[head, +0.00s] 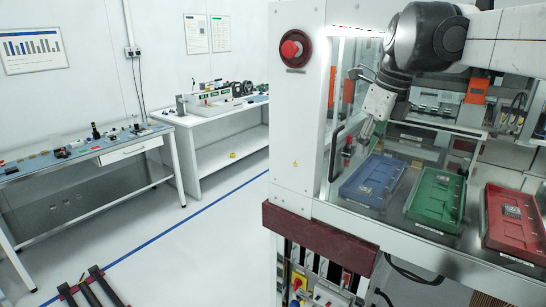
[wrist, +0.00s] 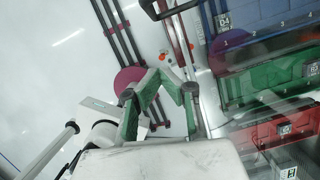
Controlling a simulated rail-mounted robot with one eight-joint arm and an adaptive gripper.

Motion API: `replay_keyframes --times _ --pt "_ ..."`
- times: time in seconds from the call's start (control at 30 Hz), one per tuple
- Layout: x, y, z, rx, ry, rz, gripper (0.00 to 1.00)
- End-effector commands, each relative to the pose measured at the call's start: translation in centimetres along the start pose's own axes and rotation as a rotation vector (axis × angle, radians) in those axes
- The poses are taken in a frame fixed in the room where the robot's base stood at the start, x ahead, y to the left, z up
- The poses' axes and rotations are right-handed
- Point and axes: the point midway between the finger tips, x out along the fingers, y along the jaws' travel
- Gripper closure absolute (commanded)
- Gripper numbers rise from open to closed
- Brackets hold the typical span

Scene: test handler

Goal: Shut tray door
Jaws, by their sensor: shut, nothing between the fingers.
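My gripper (head: 367,136) is shut and empty at the left end of the machine's opening, above and to the left of the blue tray. Its fingers also show in the wrist view (wrist: 166,82). A black bar handle (head: 335,150) stands close to the left of the fingertips; I cannot tell whether they touch.
A blue tray (head: 373,178), a green tray (head: 436,200) and a red tray (head: 512,216) lie on the machine's deck. A white column with a red emergency button (head: 291,49) stands left of the opening. The floor (head: 210,235) to the left is mostly clear.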

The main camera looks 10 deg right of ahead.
Motion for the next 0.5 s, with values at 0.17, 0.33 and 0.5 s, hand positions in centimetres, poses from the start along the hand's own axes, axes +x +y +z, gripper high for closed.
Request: replay_keyframes --times 0.17,0.33,0.5 --pt "-0.8 0.1 0.0 -0.01 0.007 -0.004 0.87" --pt "1.7 0.6 -0.3 -0.151 0.114 -0.061 0.72" --pt "5.7 1.3 -0.6 -0.441 0.333 -0.192 0.72"
